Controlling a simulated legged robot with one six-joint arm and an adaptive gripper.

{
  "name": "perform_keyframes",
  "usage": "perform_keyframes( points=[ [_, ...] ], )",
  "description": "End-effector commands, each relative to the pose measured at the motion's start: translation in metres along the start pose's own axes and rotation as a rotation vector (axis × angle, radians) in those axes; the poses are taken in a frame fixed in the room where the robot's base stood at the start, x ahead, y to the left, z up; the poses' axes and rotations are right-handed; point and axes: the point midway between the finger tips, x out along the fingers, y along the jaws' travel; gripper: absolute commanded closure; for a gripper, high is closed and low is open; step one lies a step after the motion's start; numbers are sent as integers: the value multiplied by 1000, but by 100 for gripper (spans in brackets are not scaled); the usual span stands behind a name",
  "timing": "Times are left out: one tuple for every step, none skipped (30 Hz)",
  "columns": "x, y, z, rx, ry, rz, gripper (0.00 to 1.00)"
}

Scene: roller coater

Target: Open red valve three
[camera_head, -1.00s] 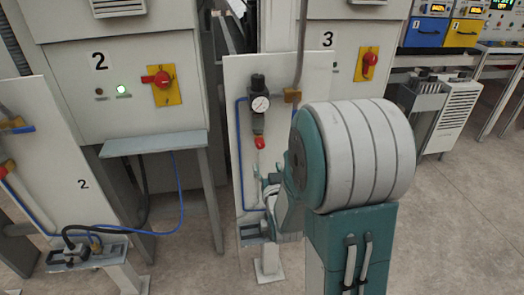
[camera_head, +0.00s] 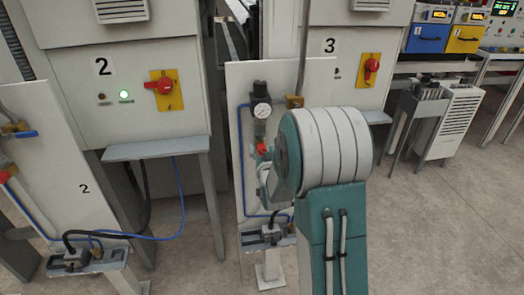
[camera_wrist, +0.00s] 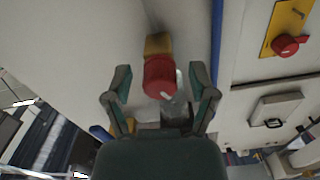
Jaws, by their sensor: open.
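The red valve (camera_head: 264,150) is on the upright white panel in front of cabinet 3, below a round gauge. In the wrist view its red knob (camera_wrist: 160,78) sits on a brass-coloured body. My gripper (camera_wrist: 160,84) is open, with one finger left and one finger right of the knob. There are visible gaps between the knob and both fingers, and I see no contact. How deep the knob lies between the fingers I cannot tell. In the head view my arm hides most of the gripper and part of the panel.
The gauge (camera_head: 261,110) and a blue hose (camera_head: 241,160) are on the panel near the valve. A red switch on a yellow plate (camera_head: 371,66) is on cabinet 3; another (camera_head: 165,87) is on cabinet 2. The floor at right (camera_head: 430,220) is clear.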

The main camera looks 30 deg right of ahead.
Motion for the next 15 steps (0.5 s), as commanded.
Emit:
perform_keyframes(
  points=[
    [0, 0, 0, 0, 0, 0, 27],
    [0, 0, 0, 0, 0, 0, 27],
    [0, 0, 0, 0, 0, 0, 27],
    [0, 0, 0, 0, 0, 0, 27],
    [0, 0, 0, 0, 0, 0, 27],
    [0, 0, 0, 0, 0, 0, 31],
    [0, 0, 0, 0, 0, 0, 45],
    [0, 0, 0, 0, 0, 0, 58],
    [0, 0, 0, 0, 0, 0, 76],
    [0, 0, 0, 0, 0, 0, 89],
    [0, 0, 0, 0, 0, 0, 100],
    [0, 0, 0, 0, 0, 0, 100],
    [0, 0, 0, 0, 0, 0, 100],
    [0, 0, 0, 0, 0, 0, 100],
    [0, 0, 0, 0, 1, 0, 100]
  ],
)
